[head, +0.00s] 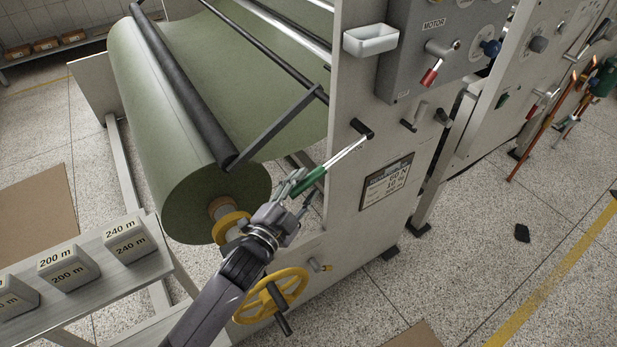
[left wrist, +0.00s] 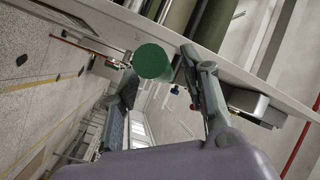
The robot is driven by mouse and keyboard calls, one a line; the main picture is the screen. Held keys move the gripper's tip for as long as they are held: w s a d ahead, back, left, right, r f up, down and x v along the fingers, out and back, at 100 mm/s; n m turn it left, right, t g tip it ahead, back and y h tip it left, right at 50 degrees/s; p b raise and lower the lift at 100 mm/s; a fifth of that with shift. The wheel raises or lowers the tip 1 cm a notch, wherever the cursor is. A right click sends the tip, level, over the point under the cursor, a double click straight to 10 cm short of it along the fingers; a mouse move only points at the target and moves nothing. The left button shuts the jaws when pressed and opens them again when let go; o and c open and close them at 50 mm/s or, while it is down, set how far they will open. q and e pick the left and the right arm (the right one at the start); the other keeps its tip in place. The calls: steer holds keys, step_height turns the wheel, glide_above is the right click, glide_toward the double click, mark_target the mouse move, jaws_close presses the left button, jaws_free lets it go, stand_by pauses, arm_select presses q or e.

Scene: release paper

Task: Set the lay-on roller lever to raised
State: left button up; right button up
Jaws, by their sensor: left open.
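The lay-on roller lever is a bright metal rod with a green grip (head: 309,181). It slopes down and left from its pivot on the machine's side frame. The grip's round green end (left wrist: 152,62) faces the camera in the left wrist view. My left gripper (head: 297,190) is open, with its fingers right beside the lower end of the grip. I cannot tell whether they touch it. The black lay-on roller (head: 185,90) lies along the top of the big green paper roll (head: 150,110), joined to a dark arm. My right gripper is out of view.
A yellow handwheel (head: 291,278) sits below my left arm. A shelf with labelled length blocks (head: 126,238) stands at the lower left. A grey motor box (head: 440,50) with a red-handled switch (head: 430,76) is at the upper right.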

arm_select(q)
steer(key=shift+x, duration=1.35)
jaws_close()
